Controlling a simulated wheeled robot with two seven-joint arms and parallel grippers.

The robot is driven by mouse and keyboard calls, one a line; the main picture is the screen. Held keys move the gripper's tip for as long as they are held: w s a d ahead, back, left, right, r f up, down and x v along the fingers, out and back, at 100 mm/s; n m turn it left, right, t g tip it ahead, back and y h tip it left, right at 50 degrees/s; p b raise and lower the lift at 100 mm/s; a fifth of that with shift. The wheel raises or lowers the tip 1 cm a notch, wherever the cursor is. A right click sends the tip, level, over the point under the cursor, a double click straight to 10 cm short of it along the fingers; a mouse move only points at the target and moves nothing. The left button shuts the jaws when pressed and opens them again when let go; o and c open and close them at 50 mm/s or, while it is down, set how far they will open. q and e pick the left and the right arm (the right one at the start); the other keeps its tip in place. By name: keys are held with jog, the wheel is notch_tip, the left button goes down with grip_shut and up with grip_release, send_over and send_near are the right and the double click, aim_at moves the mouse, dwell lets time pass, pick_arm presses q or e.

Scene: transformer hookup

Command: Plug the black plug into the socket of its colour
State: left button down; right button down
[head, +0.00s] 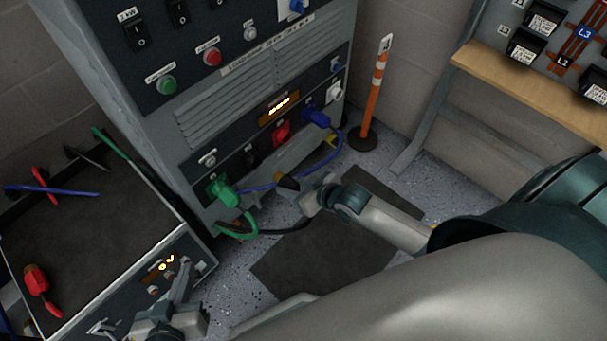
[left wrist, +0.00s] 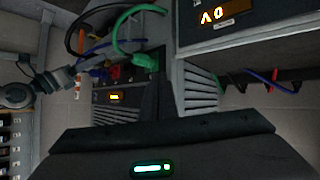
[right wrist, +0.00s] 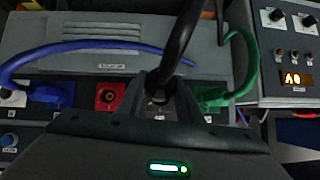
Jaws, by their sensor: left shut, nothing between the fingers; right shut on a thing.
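My right gripper (head: 284,184) is in front of the lower socket row, shut on the black plug, which its fingers mostly hide. The plug's black cable (right wrist: 180,38) rises from between the fingers in the right wrist view. The black socket (head: 251,159) sits between the green plug (head: 222,191) and the red socket (head: 281,132). In the right wrist view the gripper (right wrist: 165,98) lines up roughly with the gap between the red socket (right wrist: 109,97) and green plug (right wrist: 211,96); contact cannot be told. My left gripper (head: 184,268) is shut and empty, beside the bench.
The green cable loops below the cabinet. An orange-white post (head: 375,92) stands to the right. A dark mat (head: 330,245) covers the floor.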

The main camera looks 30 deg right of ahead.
aim_at(275, 177)
jog(key=shift+s+a+r, duration=0.2)
jog(key=shift+s+a, duration=0.05)
jog(key=shift+a, duration=0.3)
pick_arm(q)
jog(key=shift+g, duration=0.9)
jog(key=s+f, duration=0.1)
jog(key=s, duration=0.1)
jog(key=s+f, duration=0.1)
jog(key=shift+s+d+f, duration=0.15)
jog(key=shift+s+f, duration=0.25)
jog(key=shift+s+p, duration=0.1)
jog(key=shift+p, duration=0.2)
pick_arm(e)
jog(key=shift+r+p, duration=0.1)
jog(key=shift+p, duration=0.2)
jog(key=shift+w, duration=0.15)
pick_arm(q)
jog(key=shift+s+a+f+g+y+p, duration=0.4)
jog(key=shift+s+a+f+g+y, duration=0.35)
jog(key=shift+s+a+g, duration=0.25)
pick_arm(e)
jog(key=shift+w+a, duration=0.35)
jog(key=shift+w, duration=0.55)
jog(key=shift+w+a, duration=0.35)
jog(key=shift+w, duration=0.55)
jog(key=shift+w+a, duration=0.35)
jog(key=shift+w, duration=0.55)
pick_arm(q)
jog(key=shift+f, duration=0.1)
